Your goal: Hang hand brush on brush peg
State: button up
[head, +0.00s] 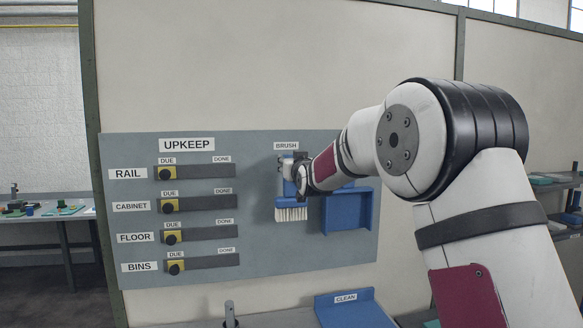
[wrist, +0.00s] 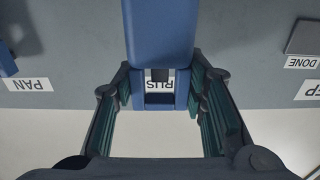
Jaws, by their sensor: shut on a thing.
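The hand brush (head: 291,202) is blue with pale bristles pointing down. It is upright against the grey board, below the BRUSH label (head: 286,146). My gripper (head: 301,176) is at its upper part, shut on it. In the wrist view the blue brush (wrist: 160,30) runs down between the two fingers of my gripper (wrist: 160,88). Part of the label shows through an opening in its handle end. A small dark piece shows at that opening; I cannot tell whether it is the brush peg or whether the handle is around it.
A blue dustpan-like holder (head: 347,212) hangs right of the brush, partly behind my arm. A blue CLEAN tray (head: 352,312) and an upright grey post (head: 230,312) stand below.

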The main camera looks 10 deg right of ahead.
jog(key=shift+w+f+b, duration=0.1)
jog(key=shift+w+b, duration=0.55)
jog(key=shift+w, duration=0.6)
jog(key=shift+w+f+b, duration=0.4)
jog(key=shift+w+b, duration=0.25)
jog(key=shift+b, duration=0.25)
jog(key=o, duration=1.2)
